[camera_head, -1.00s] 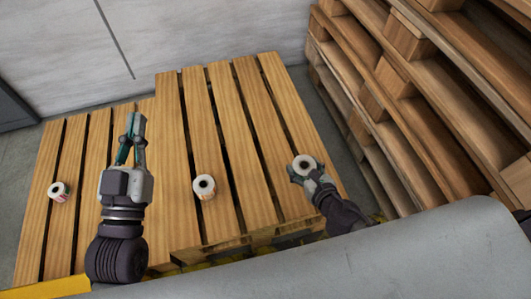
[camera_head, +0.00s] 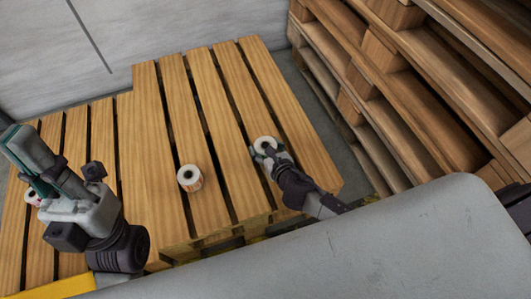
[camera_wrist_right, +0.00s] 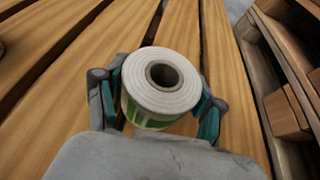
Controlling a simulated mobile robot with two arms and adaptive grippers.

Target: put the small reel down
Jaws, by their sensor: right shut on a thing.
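A small white reel (camera_head: 265,145) with a dark core is between the fingers of my right gripper (camera_head: 267,152). In the right wrist view the reel (camera_wrist_right: 161,85) is upright with a green label on its side, and the teal finger pads of my right gripper (camera_wrist_right: 160,112) are shut on it. It is over the slats of the wooden pallet (camera_head: 215,122); I cannot tell whether it touches them. My left gripper (camera_head: 32,165) is at the far left, raised above the pallet; its finger gap is unclear.
A second white reel (camera_head: 190,178) stands on the pallet to the left of my right gripper. Another reel (camera_head: 34,198) is partly hidden behind my left gripper. A tall stack of pallets (camera_head: 400,90) rises on the right. The far slats are clear.

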